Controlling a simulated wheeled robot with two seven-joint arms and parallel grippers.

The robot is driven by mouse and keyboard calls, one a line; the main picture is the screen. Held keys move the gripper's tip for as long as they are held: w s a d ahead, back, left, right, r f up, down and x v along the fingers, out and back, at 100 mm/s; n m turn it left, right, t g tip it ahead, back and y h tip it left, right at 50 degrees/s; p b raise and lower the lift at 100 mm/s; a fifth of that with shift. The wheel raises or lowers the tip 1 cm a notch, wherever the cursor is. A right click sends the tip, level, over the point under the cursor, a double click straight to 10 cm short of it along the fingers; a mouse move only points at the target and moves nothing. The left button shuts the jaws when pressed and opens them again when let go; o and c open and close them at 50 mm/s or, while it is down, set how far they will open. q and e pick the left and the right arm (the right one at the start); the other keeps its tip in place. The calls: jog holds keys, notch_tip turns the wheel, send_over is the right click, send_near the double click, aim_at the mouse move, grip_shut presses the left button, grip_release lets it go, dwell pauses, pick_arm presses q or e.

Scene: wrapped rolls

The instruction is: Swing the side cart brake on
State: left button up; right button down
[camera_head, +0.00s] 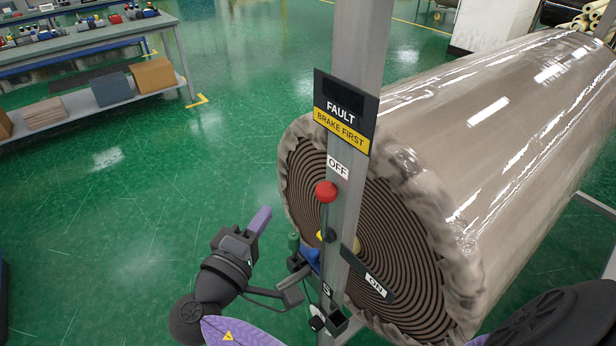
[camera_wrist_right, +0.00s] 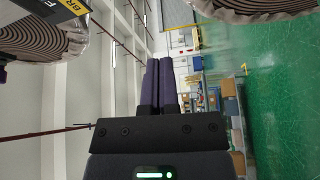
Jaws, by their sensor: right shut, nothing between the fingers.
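The brake lever with a red ball knob (camera_head: 326,191) points up the grey post (camera_head: 345,225), beside the OFF label (camera_head: 337,167). The ON label (camera_head: 375,284) is on a dark plate lower right of the lever's pivot. A FAULT, BRAKE FIRST sign (camera_head: 344,112) is above; its edge also shows in the right wrist view (camera_wrist_right: 72,8). My right gripper (camera_head: 262,218) is left of the post, below and apart from the knob. Its purple fingers (camera_wrist_right: 159,66) are together with nothing between them. My left gripper is not in view.
A large wrapped roll (camera_head: 490,130) lies right behind the post, its spiral end facing me. A workbench (camera_head: 85,42) with tools and a lower shelf of boxes (camera_head: 153,76) stands at the upper left. Green floor (camera_head: 150,190) is open between bench and post.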

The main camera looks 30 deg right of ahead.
aim_at(325, 213)
jog(key=r+p+x, duration=0.1)
jog(key=x, duration=0.9)
jog(key=s, duration=0.1)
jog(key=s+p, duration=0.1)
jog(key=s+d+p, duration=0.1)
jog(key=s, duration=0.1)
jog(key=shift+f, duration=0.35)
jog(key=shift+s, duration=0.1)
jog(key=shift+d, duration=0.1)
